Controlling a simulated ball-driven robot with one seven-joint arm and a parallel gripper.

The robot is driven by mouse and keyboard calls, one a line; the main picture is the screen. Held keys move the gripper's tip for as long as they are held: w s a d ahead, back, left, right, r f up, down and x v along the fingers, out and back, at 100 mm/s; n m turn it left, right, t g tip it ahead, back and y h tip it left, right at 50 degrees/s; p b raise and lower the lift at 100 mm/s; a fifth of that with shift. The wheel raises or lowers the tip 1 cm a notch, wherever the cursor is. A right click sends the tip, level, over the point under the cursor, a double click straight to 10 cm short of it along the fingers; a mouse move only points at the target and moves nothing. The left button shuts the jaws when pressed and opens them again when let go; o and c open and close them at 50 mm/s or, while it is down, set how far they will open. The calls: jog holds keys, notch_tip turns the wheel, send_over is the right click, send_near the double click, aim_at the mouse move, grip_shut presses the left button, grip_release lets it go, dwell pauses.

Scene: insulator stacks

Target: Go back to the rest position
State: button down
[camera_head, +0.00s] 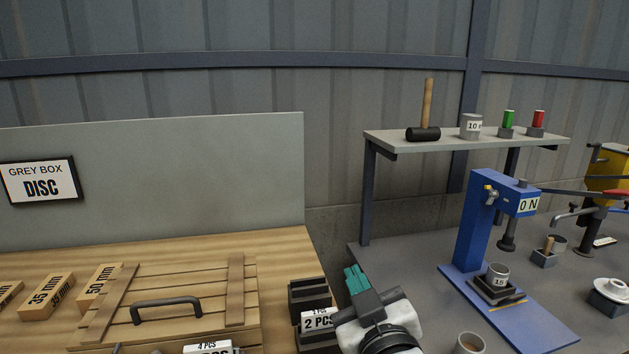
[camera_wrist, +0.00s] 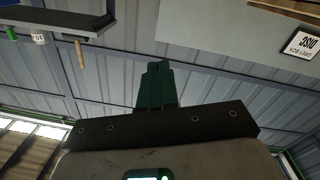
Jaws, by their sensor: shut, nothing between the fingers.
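My gripper (camera_head: 355,279) shows at the bottom centre of the head view, with its green fingers together and nothing held. It is raised in front of the gap between the wooden bench and the grey bench. In the wrist view, my gripper (camera_wrist: 155,75) points at the corrugated wall, its green fingers closed against each other. That view appears upside down, with the shelf at upper left and the sign at upper right. No object touches the fingers.
A wooden crate lid with a handle (camera_head: 167,303) and labelled blocks (camera_head: 46,296) lie left. Dark bins (camera_head: 310,297) stand beside my gripper. Right are a blue press (camera_head: 473,226), a cup (camera_head: 469,343) and a shelf (camera_head: 470,142) holding a mallet (camera_head: 424,133). Space above my gripper is clear.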

jog(key=s+d+f+m+g+h, duration=0.1)
jog(key=s+d+f+g, duration=0.3)
jog(key=f, duration=0.4)
jog(key=s+d+f+m+g+h, duration=0.1)
jog(key=s+d+f+m+g, duration=0.15)
jog(key=d+f, duration=0.4)
jog(key=s+d+f+m+g+h, duration=0.1)
jog(key=s+d+f+g+h, duration=0.15)
jog(key=s+f, duration=0.45)
jog(key=s+d+f+m+g, duration=0.1)
jog(key=s+d+f+g, duration=0.3)
jog(key=s+f, duration=0.3)
jog(key=s+d+f+m+g+y, duration=0.1)
jog(key=s+d+f+g, duration=0.3)
jog(key=s, duration=0.9)
notch_tip(320, 180, down, 4)
jog(key=shift+s+d+r, duration=0.25)
jog(key=shift+s+d, duration=0.05)
jog(key=shift+s, duration=0.1)
jog(key=c, duration=1.8)
grip_release()
